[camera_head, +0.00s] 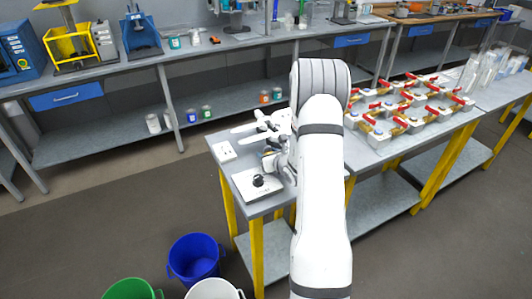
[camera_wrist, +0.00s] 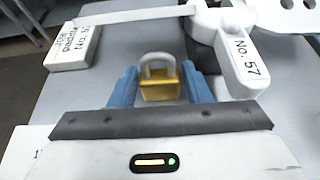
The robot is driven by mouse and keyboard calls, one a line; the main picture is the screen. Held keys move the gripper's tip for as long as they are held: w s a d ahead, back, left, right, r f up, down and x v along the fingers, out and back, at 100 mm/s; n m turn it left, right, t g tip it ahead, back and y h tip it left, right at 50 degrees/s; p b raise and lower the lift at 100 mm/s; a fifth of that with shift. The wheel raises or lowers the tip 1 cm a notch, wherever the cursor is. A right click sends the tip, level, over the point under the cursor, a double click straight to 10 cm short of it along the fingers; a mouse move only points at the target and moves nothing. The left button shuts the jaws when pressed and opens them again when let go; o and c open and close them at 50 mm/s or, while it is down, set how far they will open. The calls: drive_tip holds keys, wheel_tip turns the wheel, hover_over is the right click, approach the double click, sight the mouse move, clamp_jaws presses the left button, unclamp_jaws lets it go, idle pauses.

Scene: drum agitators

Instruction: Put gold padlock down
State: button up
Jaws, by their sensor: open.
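In the wrist view the gold padlock (camera_wrist: 160,90), with a silver shackle, sits upright between the blue fingers of my gripper (camera_wrist: 160,87). The jaws are open, with a finger on each side of the padlock. Whether the padlock touches the grey table top (camera_wrist: 90,90) is hard to tell, as its lower part is hidden by my gripper. In the head view my gripper (camera_head: 273,158) is over the near left end of the grey table, partly covered by my arm. The padlock cannot be made out clearly there.
A white labelled block (camera_wrist: 73,47) and a white lever marked No. 57 (camera_wrist: 240,65) stand close by. On the table are a white box with a black knob (camera_head: 258,182) and red-handled valves (camera_head: 410,105). A blue bucket (camera_head: 195,258) stands on the floor.

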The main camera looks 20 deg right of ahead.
drive_tip(key=shift+w+f, duration=0.2)
drive_tip(key=shift+w, duration=0.15)
drive_tip(key=c, duration=0.8)
drive_tip(key=shift+r, duration=0.1)
